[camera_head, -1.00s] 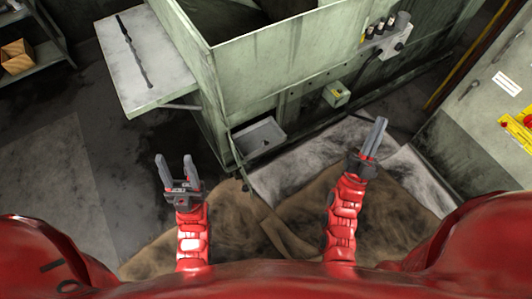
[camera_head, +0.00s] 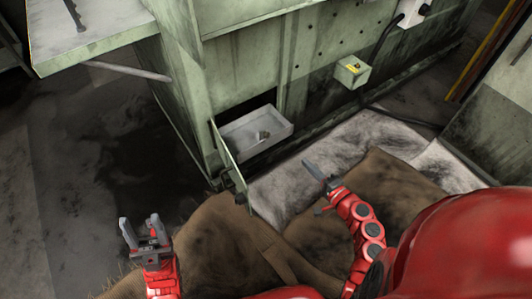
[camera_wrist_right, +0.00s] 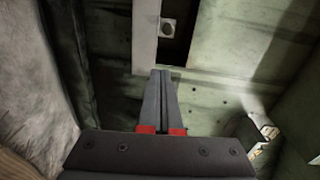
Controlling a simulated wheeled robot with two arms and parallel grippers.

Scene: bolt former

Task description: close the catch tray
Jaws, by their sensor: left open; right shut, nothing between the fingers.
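The catch tray (camera_head: 262,142) is a shallow grey tray sticking out of a dark opening low in the green machine. A small metal piece (camera_head: 262,135) lies in it. A narrow green flap (camera_head: 229,158) stands swung out at the tray's left side. My right gripper (camera_head: 314,171) is shut and empty, to the right of the tray and apart from it. Its closed fingers (camera_wrist_right: 161,72) also show in the right wrist view, pointing toward the machine. My left gripper (camera_head: 138,227) is open and empty, over the floor left of the flap.
The green machine (camera_head: 220,60) fills the back. A small green box with a yellow label (camera_head: 352,71) sticks out of its front at the right. A side table (camera_head: 95,28) juts out at upper left. Brown cardboard (camera_head: 225,240) and a stained pale sheet (camera_head: 345,140) cover the floor.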

